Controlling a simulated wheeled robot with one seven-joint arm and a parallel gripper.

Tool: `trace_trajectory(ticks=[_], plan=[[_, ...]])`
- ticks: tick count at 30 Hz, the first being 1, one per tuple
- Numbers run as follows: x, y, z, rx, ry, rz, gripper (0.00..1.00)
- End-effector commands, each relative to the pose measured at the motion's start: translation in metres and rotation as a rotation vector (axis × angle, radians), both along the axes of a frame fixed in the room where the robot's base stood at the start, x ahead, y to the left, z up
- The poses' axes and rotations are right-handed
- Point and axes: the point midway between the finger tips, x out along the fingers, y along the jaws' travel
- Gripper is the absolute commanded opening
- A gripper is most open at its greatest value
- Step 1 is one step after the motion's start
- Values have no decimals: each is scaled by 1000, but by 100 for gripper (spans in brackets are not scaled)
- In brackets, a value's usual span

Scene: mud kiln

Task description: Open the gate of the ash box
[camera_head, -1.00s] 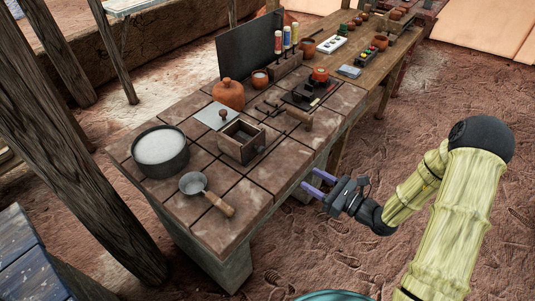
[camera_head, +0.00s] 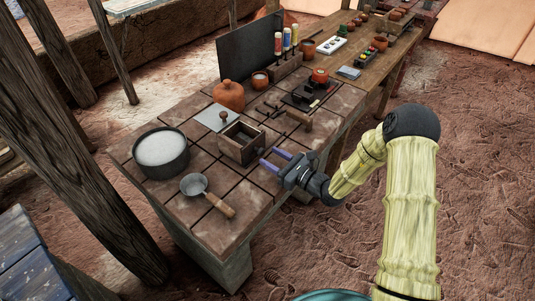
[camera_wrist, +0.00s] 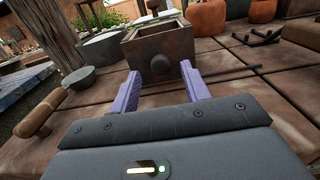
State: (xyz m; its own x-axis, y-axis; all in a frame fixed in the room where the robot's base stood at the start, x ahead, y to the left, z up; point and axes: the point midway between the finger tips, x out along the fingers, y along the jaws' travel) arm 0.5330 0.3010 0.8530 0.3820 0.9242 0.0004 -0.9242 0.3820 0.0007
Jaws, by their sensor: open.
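The ash box (camera_head: 238,150) is a small brown box with an open top, standing on the tiled worktop. In the wrist view the ash box (camera_wrist: 150,47) is straight ahead, with a dark round knob (camera_wrist: 160,65) on its near face, taken as the gate. The gate looks shut. My gripper (camera_head: 270,157) is open and empty, just right of the box at about worktop height. In the wrist view the two purple fingers of my gripper (camera_wrist: 160,74) point at the box, one on each side of the knob. I cannot tell whether the tips reach the knob.

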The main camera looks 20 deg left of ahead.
Motion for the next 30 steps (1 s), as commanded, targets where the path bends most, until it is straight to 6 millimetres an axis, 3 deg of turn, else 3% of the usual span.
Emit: trace_trajectory(ticks=[6,15,22,30], plan=[[9,21,0,-1,-1,0,46],[10,23,0,-1,0,-1,46],[10,23,0,-1,0,-1,1],[16,20,0,1,-1,-1,0]])
